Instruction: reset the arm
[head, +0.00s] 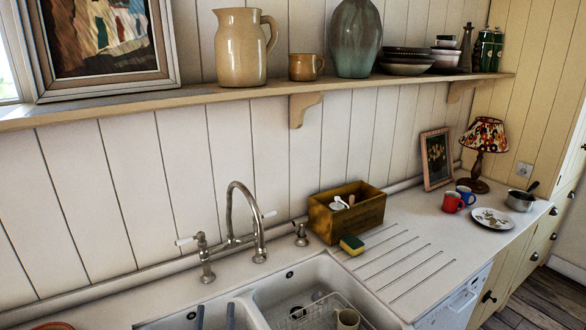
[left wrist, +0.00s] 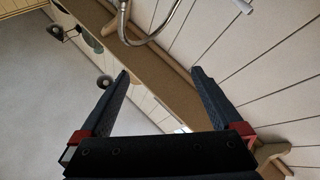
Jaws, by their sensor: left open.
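My left gripper (head: 215,316) shows only as two dark fingertips at the bottom edge of the head view, in front of the left sink basin. The left wrist view shows the left gripper (left wrist: 160,73) open, its two black fingers wide apart with nothing between them. That view looks upward past the tap (left wrist: 150,35) to the wooden shelf (left wrist: 150,75) and the ceiling. My right gripper is in neither view.
The curved metal tap (head: 245,215) rises behind the double sink (head: 265,300). A wooden box (head: 350,218) and a sponge (head: 352,244) sit right of it. Mugs, a plate (head: 492,219) and a lamp (head: 485,140) stand further right. A shelf (head: 270,92) with pottery runs above.

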